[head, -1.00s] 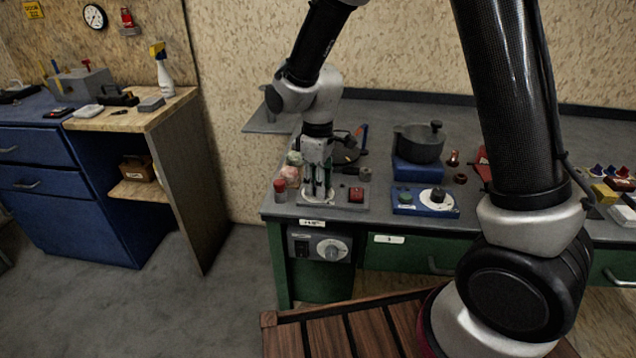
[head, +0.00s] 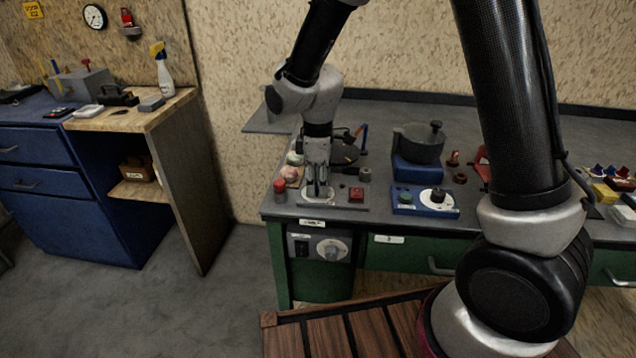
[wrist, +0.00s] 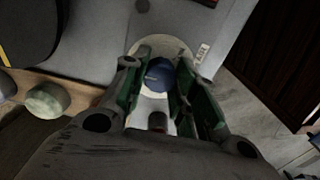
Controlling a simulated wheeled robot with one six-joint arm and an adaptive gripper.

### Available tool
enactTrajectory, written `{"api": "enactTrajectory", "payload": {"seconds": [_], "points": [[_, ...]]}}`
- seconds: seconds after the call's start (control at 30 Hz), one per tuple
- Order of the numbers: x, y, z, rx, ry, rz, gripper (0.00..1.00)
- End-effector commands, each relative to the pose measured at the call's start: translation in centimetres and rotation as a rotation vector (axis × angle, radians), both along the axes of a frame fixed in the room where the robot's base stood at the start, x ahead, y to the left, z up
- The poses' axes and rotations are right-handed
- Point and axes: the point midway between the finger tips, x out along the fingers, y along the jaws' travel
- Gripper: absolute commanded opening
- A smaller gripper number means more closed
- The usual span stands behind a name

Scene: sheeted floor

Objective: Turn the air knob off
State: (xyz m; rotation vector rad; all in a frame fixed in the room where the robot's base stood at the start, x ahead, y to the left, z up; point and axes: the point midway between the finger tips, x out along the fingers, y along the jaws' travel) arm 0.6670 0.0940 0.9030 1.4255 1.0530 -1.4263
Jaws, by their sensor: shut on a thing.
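My gripper (head: 317,190) points straight down at the front left of the workbench, over a grey plate (head: 342,206). In the wrist view, a blue knob (wrist: 159,74) sits on a pale round dial (wrist: 150,45) between the two fingers. My gripper (wrist: 158,84) is shut on this knob, with a finger on each side. In the head view the fingers mostly hide the knob, and the pale dial (head: 315,198) shows around their tips. I cannot read the knob's setting or any marks on the dial.
A red button (head: 356,194) is on the same plate, to the right. A red-capped item (head: 280,186) stands close on the left. A blue box (head: 424,207) with a dial and a dark pot (head: 420,143) stand further right. A grey panel with another knob (head: 331,249) hangs below the edge.

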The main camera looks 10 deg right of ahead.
Motion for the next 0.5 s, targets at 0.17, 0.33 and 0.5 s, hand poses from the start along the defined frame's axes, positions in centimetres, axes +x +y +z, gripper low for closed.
{"api": "enactTrajectory", "payload": {"seconds": [0.17,0.33,0.5], "points": [[0.08,0.03,0.06,0.000,-0.002,0.001,0.51],[0.05,0.02,0.04,0.001,-0.001,0.000,0.51],[0.05,0.03,0.36,0.001,-0.001,0.000,0.51]]}}
